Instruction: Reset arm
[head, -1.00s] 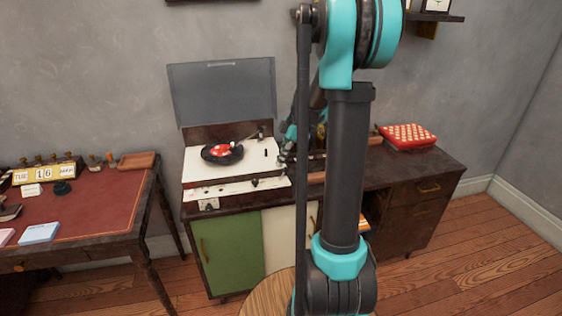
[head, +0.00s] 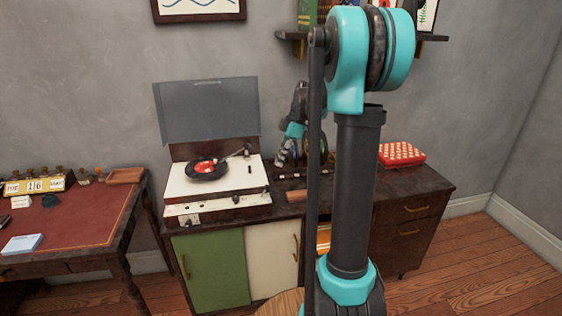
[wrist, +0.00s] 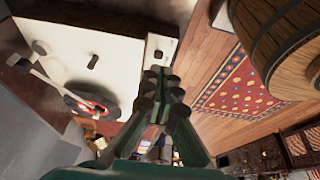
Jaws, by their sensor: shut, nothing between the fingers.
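My gripper (head: 281,157) is in the head view, just right of the record player and over the cabinet top, partly behind my arm. My upper arm stands large and upright right of the middle and hides part of the cabinet.
The cabinet (head: 420,190) bears a red-and-white patterned box (head: 401,153) at right. A desk (head: 85,215) with a calendar (head: 35,185) stands at left. A wall shelf (head: 432,38) with books is above. The wrist view shows a barrel (wrist: 285,40) and a patterned rug (wrist: 240,85).

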